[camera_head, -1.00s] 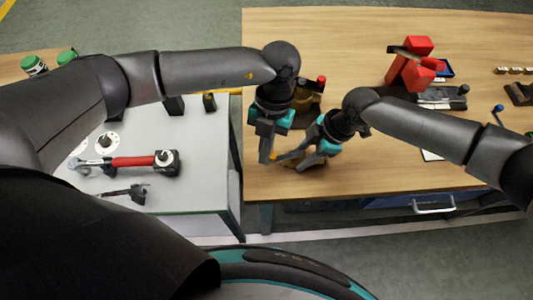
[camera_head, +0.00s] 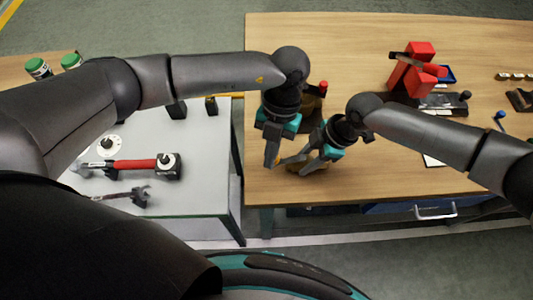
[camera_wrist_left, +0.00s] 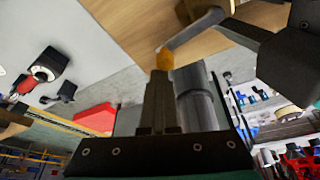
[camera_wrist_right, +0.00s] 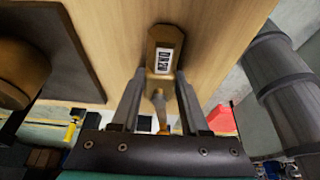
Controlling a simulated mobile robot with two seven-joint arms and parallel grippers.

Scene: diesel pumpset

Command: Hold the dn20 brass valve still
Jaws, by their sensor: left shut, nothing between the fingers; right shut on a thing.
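The brass valve (camera_wrist_right: 165,40) with a white DN20 label shows in the right wrist view, low over the wooden bench (camera_head: 370,165). My right gripper (camera_wrist_right: 160,88) is shut on it, one finger on each side. In the head view the right gripper (camera_head: 293,162) hides most of the valve. An orange-tipped part (camera_wrist_left: 165,59) shows just beyond my left fingertips. My left gripper (camera_head: 271,163) is shut and empty, close beside the right one. Whether its fingertips (camera_wrist_left: 160,76) touch the orange part, I cannot tell.
A brown part with a red knob (camera_head: 322,87) stands behind the grippers. A red vise (camera_head: 412,75) stands farther right. The grey table (camera_head: 200,195) at left bears a red-handled tool (camera_head: 132,165). The bench front right of the grippers is clear.

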